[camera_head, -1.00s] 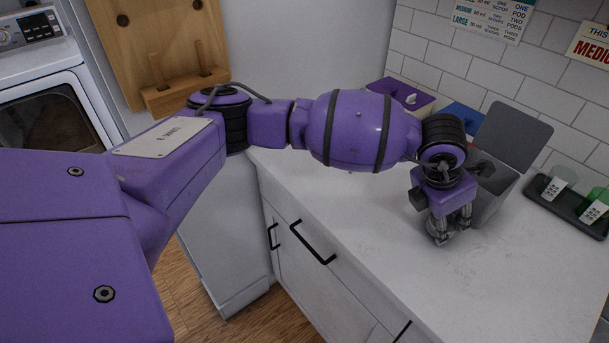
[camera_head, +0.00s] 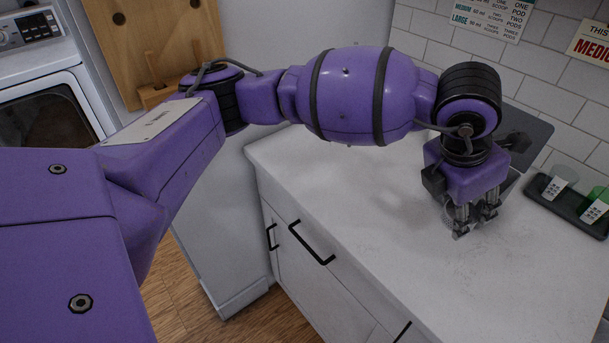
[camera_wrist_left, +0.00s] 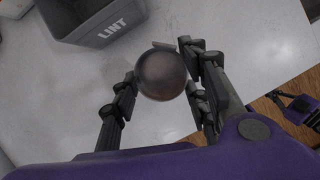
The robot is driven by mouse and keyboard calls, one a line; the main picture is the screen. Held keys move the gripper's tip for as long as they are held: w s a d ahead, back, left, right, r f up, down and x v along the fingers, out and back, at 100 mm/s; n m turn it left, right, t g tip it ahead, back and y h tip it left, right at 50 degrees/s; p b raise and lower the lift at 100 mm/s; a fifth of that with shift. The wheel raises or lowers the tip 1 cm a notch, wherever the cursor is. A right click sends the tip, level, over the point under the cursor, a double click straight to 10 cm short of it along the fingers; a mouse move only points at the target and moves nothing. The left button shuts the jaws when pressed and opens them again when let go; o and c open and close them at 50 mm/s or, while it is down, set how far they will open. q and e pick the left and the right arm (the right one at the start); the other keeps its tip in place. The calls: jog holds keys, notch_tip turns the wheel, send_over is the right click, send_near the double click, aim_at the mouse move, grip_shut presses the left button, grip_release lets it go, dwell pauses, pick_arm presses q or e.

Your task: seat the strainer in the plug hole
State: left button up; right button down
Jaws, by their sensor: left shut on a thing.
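My left gripper (camera_head: 474,222) is low over the white countertop (camera_head: 400,235), in front of the grey bin. In the left wrist view my left gripper (camera_wrist_left: 160,72) has its fingers on both sides of a round, dark, metallic strainer (camera_wrist_left: 162,76) and is shut on it. The strainer's rounded face is toward the wrist camera; its underside is hidden. In the head view the fingers mostly hide it, and I cannot tell whether it touches the counter. No plug hole shows in either view.
A grey bin marked LINT (camera_wrist_left: 95,22) stands close by; its raised lid (camera_head: 532,128) shows behind my arm. A dark tray (camera_head: 570,212) with cups is to the right. The counter's front edge has drawers (camera_head: 310,262) below. The counter's near part is clear.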

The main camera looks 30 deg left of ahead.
pick_arm(q)
jog(key=s+r, duration=0.1)
jog(key=s, duration=0.1)
jog(key=s+d+r, duration=0.1)
jog(key=s, duration=0.2)
jog(key=s+d+r, duration=0.1)
jog(key=s, duration=0.2)
jog(key=shift+s+d+r, duration=0.1)
jog(key=shift+r, duration=0.1)
jog(key=shift+s, duration=0.1)
